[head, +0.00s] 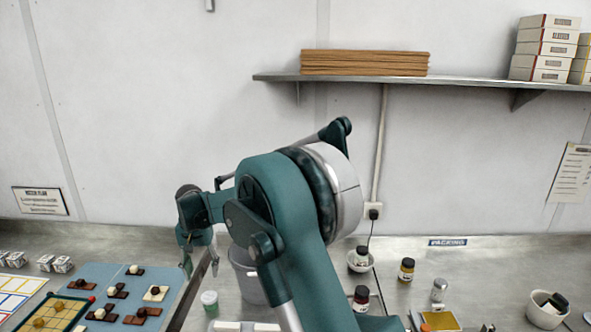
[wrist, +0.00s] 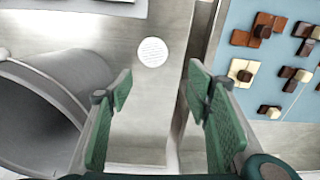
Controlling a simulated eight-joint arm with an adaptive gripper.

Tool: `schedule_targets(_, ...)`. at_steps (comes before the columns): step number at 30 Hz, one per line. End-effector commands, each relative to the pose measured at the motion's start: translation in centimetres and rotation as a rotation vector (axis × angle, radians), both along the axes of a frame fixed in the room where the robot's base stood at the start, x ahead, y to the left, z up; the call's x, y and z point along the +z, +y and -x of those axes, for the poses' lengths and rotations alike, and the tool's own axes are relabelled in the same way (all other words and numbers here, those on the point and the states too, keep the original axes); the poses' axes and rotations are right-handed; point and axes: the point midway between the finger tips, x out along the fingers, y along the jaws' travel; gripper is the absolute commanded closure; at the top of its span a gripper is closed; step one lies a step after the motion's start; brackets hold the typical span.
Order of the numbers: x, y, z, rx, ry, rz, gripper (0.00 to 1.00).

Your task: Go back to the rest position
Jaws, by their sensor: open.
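My gripper (head: 200,262) hangs from the arm left of the middle in the head view, pointing down over the steel counter (head: 225,290). In the wrist view my gripper (wrist: 157,110) shows its two green finger pads spread apart with nothing between them. Bare metal and a round white disc (wrist: 152,52) show beyond the fingers. In the head view the arm's thick links cover much of the middle of the counter.
A grey bin (head: 243,275) stands close to the gripper; it also shows in the wrist view (wrist: 75,75). A blue mat (head: 112,279) with several chocolate pieces lies to the left. Bowls, jars and a white pot (head: 546,312) stand right. A shelf (head: 480,83) holds boxes.

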Motion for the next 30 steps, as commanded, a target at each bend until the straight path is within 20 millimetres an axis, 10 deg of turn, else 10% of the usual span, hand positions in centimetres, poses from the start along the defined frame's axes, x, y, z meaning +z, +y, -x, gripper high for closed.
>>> schedule_targets(11, 5.4, -1.0, -2.6, -0.143, -0.059, -0.051, 0.51)
schedule_targets(30, 12.7, -13.4, -0.6, -0.137, -0.135, -0.089, 0.51)
